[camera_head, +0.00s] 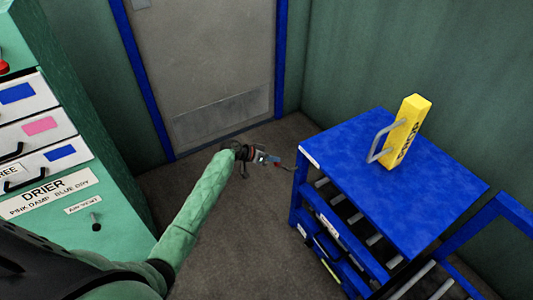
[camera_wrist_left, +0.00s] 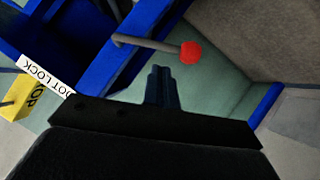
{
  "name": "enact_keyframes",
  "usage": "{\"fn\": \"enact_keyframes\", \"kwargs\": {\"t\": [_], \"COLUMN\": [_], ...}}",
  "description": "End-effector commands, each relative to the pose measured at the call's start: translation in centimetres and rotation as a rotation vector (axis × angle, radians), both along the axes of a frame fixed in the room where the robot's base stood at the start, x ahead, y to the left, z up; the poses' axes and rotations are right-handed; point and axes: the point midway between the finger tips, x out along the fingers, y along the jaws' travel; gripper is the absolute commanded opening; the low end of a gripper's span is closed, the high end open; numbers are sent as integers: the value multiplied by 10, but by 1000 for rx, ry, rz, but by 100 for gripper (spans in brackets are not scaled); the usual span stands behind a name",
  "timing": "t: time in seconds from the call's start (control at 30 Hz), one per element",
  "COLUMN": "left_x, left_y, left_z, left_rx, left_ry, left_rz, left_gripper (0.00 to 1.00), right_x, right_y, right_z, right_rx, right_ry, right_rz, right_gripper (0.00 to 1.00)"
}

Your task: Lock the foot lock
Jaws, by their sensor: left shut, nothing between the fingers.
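The foot lock lever is a grey rod with a red knob (camera_wrist_left: 190,52), sticking out from the blue cart frame in the left wrist view. A white label reading "FOOT LOCK" (camera_wrist_left: 45,77) is on the blue frame beside it. In the head view the lever (camera_head: 284,166) is small at the cart's left side. My left gripper (camera_head: 266,159) is just left of it, with its arm reaching in from lower left. In the left wrist view its fingers (camera_wrist_left: 162,88) are shut and empty, below the rod and left of the knob. Contact cannot be told. My right gripper is out of view.
The blue cart (camera_head: 365,150) has rollers below its top. A yellow block with a grey handle (camera_head: 405,130) stands on it. A green drier cabinet (camera_head: 55,180) is at left. A grey door (camera_head: 205,65) is behind. Floor between cabinet and cart is clear.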

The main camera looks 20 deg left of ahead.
Motion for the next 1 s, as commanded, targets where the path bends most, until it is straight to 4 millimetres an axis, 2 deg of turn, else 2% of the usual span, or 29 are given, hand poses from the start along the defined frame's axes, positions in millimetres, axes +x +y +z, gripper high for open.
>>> {"fn": "enact_keyframes", "kwargs": {"t": [0.27,1.0], "left_x": [-2,-2], "left_y": [-8,-8], "left_z": [-15,-20], "left_rx": [-1,-55], "left_ry": [-1,41], "left_rz": [0,-1], "left_gripper": [0,0], "right_x": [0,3], "right_y": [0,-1], "right_z": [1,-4], "right_rx": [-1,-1], "right_ry": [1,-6], "right_rz": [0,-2], "right_gripper": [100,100]}}
